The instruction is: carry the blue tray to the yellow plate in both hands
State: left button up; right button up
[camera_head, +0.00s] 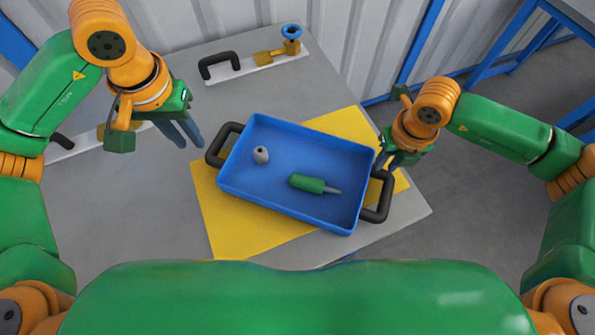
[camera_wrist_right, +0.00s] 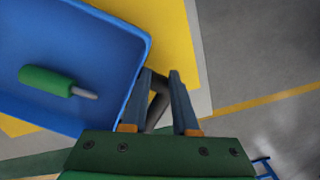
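The blue tray (camera_head: 270,190) sits at an angle over the yellow plate (camera_head: 230,230), and it also shows in the right wrist view (camera_wrist_right: 90,50). Black handles stick out at its left end (camera_head: 213,148) and right end (camera_head: 386,200). My left gripper (camera_head: 184,140) is open and empty, up and left of the left handle and apart from it. My right gripper (camera_head: 388,168) is at the right handle. In the right wrist view its open fingers (camera_wrist_right: 160,85) stand either side of the dark handle (camera_wrist_right: 157,105); contact cannot be told.
A green-handled tool (camera_head: 310,184) and a small grey piece (camera_head: 261,154) lie inside the tray. A white strip (camera_head: 250,67) with a black handle and blue knob is at the back of the grey table (camera_head: 130,210). The table's right edge is close to the tray.

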notch_tip(320, 180, up, 12)
jog(key=shift+s, duration=0.4)
